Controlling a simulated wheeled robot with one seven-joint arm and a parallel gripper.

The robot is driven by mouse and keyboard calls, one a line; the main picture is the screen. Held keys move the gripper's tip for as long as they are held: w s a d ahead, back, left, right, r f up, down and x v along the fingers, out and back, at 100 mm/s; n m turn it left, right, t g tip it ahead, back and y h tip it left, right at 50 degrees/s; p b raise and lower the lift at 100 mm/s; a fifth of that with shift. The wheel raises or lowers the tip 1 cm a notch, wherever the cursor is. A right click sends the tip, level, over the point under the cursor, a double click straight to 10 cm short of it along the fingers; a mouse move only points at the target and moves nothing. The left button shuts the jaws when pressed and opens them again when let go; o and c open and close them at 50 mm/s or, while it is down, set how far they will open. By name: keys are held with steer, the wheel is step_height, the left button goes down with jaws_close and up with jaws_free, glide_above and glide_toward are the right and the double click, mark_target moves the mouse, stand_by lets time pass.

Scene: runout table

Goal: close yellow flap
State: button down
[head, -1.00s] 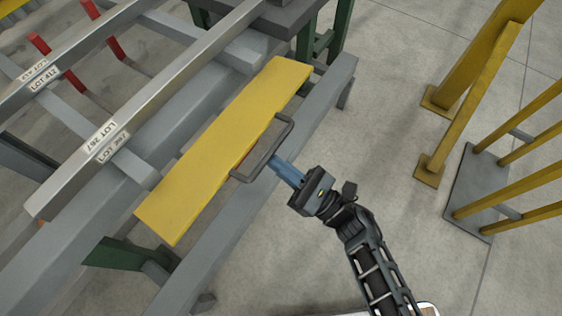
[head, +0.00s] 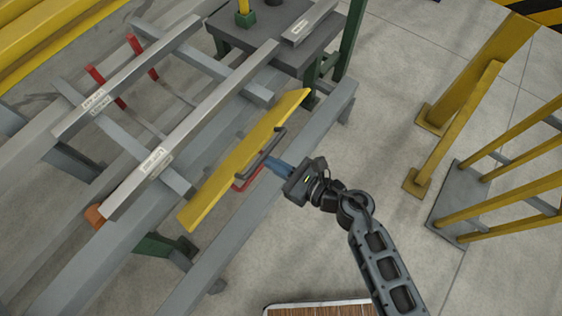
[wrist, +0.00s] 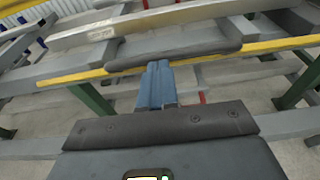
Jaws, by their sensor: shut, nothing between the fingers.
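The yellow flap (head: 232,170) is a long plate along the near side of the runout table (head: 210,246). It stands tilted up, seen at a steep angle in the head view, and nearly edge-on in the wrist view (wrist: 70,79). A dark grey handle (head: 266,150) is fixed to its outer face and also spans the wrist view (wrist: 175,49). My gripper (head: 268,166) is shut, with blue fingers and nothing between them. Its fingertips (wrist: 158,70) are at the handle and flap from the outer side; whether they touch cannot be told.
Labelled steel bars (head: 190,125) lie on the table behind the flap. Red upright pegs (head: 143,58) stand farther left. A dark grey block (head: 285,40) sits at the back. Yellow posts and railings (head: 515,200) stand at the right. Bare floor lies between.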

steer(key=w+a+r+p, duration=0.4)
steer(key=w+a+r, duration=0.3)
steer(key=a, duration=0.2)
steer(key=shift+w+a+r, duration=0.15)
steer(key=shift+a+r, duration=0.1)
steer(key=shift+a+r, duration=0.1)
stand_by(0.6)
